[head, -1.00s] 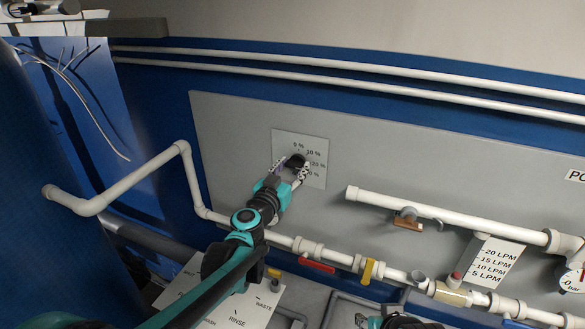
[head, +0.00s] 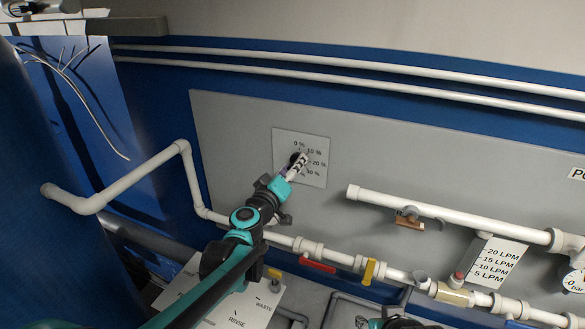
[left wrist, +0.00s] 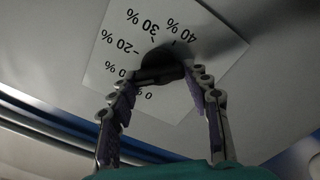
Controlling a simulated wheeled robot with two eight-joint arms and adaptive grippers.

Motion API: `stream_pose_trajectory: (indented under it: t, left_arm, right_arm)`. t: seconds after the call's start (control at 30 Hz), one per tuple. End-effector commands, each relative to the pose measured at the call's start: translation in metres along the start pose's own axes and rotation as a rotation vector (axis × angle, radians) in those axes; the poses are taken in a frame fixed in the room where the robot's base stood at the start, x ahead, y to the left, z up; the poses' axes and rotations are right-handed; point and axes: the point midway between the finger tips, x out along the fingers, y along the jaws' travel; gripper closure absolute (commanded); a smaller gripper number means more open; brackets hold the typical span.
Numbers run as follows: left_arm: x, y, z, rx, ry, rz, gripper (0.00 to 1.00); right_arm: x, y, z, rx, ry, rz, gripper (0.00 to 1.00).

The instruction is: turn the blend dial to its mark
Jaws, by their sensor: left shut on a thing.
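The blend dial (head: 294,158) is a dark round knob on a white scale plate (head: 315,174) marked in percent on the grey panel. My left gripper (head: 296,165) reaches up to it from below and is shut on it. In the left wrist view the dark dial (left wrist: 160,65) sits between the two fingertips (left wrist: 165,78), with the scale plate (left wrist: 101,74) behind it. The scale reads upside down there, with figures up to 40 %. I cannot make out a pointer or target mark on the dial. The fingers cover part of the plate in the head view.
A white pipe (head: 450,217) runs right of the plate. Below, another pipe (head: 335,257) carries red and yellow handles (head: 368,271). A flow-scale plate (head: 495,262) hangs at right. The panel around the dial is otherwise bare. Part of my right arm shows at the bottom edge.

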Motion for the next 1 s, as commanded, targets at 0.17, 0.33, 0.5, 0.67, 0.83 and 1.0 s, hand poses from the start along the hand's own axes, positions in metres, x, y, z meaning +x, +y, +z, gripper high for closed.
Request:
stream_pose_trajectory:
  t: [0.17,0.33,0.5,0.67,0.83,1.0]
  left_arm:
    - [0.0001,-0.001,0.0001,-0.165,0.0,0.0,0.81]
    - [0.0,-0.0015,0.0001,-0.327,0.0,0.0,0.81]
    - [0.0,-0.0019,0.0003,-0.481,0.0,0.0,0.81]
    - [0.0,-0.0023,0.0005,-0.607,0.001,0.0,0.81]
    - [0.0,-0.0026,0.0007,-0.711,0.001,0.0,0.81]
    - [-0.0001,-0.0027,0.0009,-0.779,0.001,0.0,0.81]
  right_arm:
    - [0.0018,0.0,0.0013,0.0,0.0,0.0,0.6]
    - [0.0031,0.0,0.0022,0.0,0.0,0.0,0.6]
    - [0.0042,0.0,0.003,0.0,0.0,0.0,0.6]
    - [0.005,0.0,0.0036,0.0,0.0,0.0,0.6]
    - [0.0057,0.0,0.004,0.0,0.0,0.0,0.6]
    - [0.0061,0.0,0.0044,0.0,0.0,0.0,0.6]
